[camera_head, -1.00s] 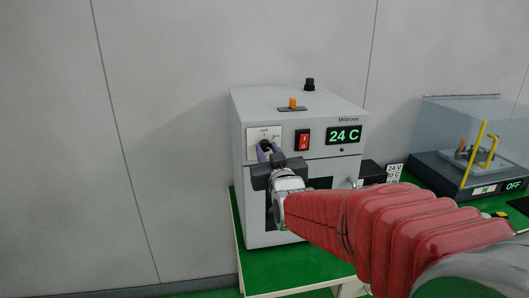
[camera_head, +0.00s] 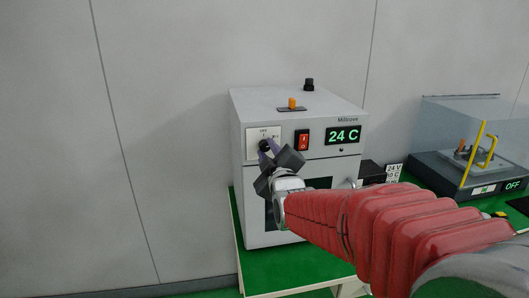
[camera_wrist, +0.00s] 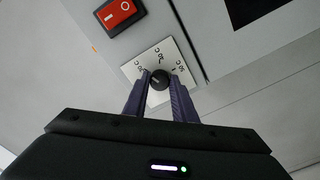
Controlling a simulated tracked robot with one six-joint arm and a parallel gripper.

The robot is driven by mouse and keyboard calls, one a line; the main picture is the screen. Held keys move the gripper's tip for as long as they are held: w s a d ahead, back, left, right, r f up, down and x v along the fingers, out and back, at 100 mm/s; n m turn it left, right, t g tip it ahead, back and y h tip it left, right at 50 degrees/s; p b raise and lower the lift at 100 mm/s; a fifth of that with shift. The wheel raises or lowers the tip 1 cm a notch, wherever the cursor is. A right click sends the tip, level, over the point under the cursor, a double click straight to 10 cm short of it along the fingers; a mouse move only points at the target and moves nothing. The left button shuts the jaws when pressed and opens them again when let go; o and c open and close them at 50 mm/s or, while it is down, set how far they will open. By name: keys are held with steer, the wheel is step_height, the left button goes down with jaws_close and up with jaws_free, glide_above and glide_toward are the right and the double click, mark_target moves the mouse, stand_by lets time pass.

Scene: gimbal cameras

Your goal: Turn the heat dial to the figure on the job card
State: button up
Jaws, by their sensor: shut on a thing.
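The heat dial is a black round knob (camera_wrist: 160,79) on a white scale plate (camera_wrist: 159,58) on the grey oven's front. In the wrist view my gripper (camera_wrist: 161,82) has its two purple fingers on either side of the knob, shut on it. In the head view my gripper (camera_head: 269,147) sits tilted at the plate (camera_head: 254,146) and covers part of the dial. The scale figures are too small to read surely, and the knob's pointer is unclear.
The oven (camera_head: 300,105) has a display (camera_head: 343,136) reading 24 C and a red rocker switch (camera_head: 302,140) right of the dial. A clear-covered device (camera_head: 470,150) reading OFF stands right on the green bench (camera_head: 285,268).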

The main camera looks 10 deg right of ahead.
steer(key=shift+a+n, duration=0.1)
steer(key=shift+n, duration=0.7)
steer(key=shift+f, duration=0.1)
steer(key=o, duration=1)
steer(key=shift+o, duration=0.2)
steer(key=shift+s, duration=0.15)
steer(key=s, duration=1.3)
steer(key=shift+s, duration=0.25)
